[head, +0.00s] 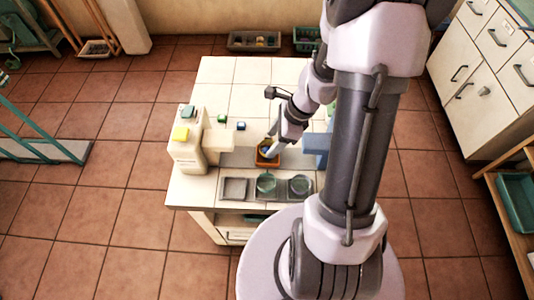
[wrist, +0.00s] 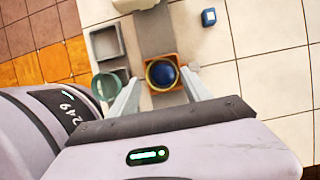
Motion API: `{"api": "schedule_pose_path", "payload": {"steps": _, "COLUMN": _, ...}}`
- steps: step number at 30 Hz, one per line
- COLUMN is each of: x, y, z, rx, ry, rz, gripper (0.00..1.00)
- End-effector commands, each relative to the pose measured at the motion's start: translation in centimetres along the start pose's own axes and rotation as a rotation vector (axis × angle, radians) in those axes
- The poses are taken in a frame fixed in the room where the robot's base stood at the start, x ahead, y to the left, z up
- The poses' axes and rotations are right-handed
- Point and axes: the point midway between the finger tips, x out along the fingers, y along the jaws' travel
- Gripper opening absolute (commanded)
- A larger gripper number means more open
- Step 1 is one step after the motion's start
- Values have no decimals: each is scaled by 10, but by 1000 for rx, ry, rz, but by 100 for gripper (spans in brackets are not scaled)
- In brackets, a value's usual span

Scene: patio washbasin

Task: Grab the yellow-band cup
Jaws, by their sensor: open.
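The yellow-band cup (wrist: 162,73) is dark blue inside with a yellow ring at its rim. It sits in a square orange tray (wrist: 150,58) on a grey strip of the tiled counter. In the head view the orange tray (head: 267,160) is small and partly hidden by my gripper (head: 274,149). In the wrist view my gripper (wrist: 160,76) is open, its two pale fingers spread on either side of the cup in the picture. I cannot tell how far above the cup the fingertips are, and I see no contact.
A green cup (wrist: 105,86) stands close to my left finger. A grey square dish (wrist: 107,43) lies beyond it. A blue block (wrist: 208,17) lies on white tiles. A cream structure (head: 187,154) stands at the counter's left, a blue object (head: 317,146) at right. The back tiles are clear.

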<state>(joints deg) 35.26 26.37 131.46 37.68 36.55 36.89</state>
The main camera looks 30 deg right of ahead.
Motion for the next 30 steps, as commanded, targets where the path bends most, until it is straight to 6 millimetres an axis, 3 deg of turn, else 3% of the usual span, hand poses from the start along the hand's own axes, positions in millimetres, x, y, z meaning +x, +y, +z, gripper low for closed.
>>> {"api": "schedule_pose_path", "payload": {"steps": 8, "x": 50, "y": -2, "z": -6, "rx": -2, "ry": 1, "rz": 3, "gripper": 57}}
{"api": "schedule_pose_path", "payload": {"steps": 14, "x": 51, "y": -3, "z": -4, "rx": -1, "ry": 1, "rz": 0, "gripper": 57}}
{"api": "schedule_pose_path", "payload": {"steps": 15, "x": 50, "y": -3, "z": -4, "rx": -1, "ry": 1, "rz": 0, "gripper": 55}}
{"api": "schedule_pose_path", "payload": {"steps": 23, "x": 50, "y": -3, "z": -4, "rx": -1, "ry": 1, "rz": 0, "gripper": 5}}
{"api": "schedule_pose_path", "payload": {"steps": 30, "x": 44, "y": -3, "z": -1, "rx": -1, "ry": 1, "rz": -1, "gripper": 5}}
